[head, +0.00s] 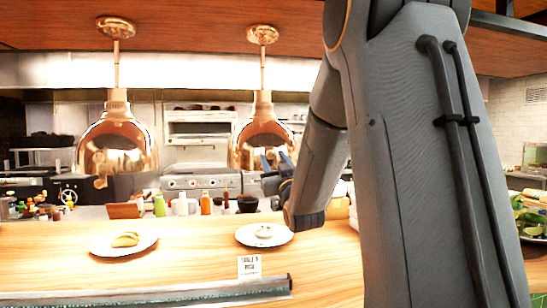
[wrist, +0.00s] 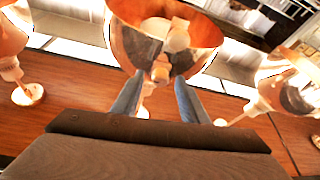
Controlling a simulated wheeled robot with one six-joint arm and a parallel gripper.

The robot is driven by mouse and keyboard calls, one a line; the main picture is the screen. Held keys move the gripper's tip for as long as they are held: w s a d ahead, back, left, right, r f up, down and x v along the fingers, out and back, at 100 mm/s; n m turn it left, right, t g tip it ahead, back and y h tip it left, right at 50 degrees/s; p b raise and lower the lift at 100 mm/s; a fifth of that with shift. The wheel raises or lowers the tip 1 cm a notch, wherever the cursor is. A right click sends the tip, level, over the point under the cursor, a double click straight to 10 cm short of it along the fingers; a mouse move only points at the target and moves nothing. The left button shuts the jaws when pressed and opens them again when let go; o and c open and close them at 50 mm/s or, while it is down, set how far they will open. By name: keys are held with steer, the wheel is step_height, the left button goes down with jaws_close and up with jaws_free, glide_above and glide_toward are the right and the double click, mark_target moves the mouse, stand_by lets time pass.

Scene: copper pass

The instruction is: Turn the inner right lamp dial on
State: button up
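Two copper dome lamps hang in the head view, one at left (head: 118,150) and one near the middle (head: 258,132). My gripper (head: 275,160) is at the lower right rim of the middle lamp. In the wrist view, which looks upside down, a copper lamp (wrist: 125,30) fills the top centre. Its small copper dial (wrist: 160,69) sticks out between the tips of my open gripper (wrist: 158,80). The fingers stand either side of the dial with gaps visible; contact cannot be told. The dial is hidden in the head view.
More lamps hang at both sides in the wrist view, left (wrist: 10,38) and right (wrist: 295,85). Below, the wooden counter (head: 190,262) holds two plates of food (head: 105,246) (head: 246,237) and a small card (head: 249,266).

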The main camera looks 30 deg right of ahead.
steer(key=shift+w+r, duration=0.1)
steer(key=shift+w, duration=0.1)
steer(key=shift+c, duration=0.2)
jaws_close()
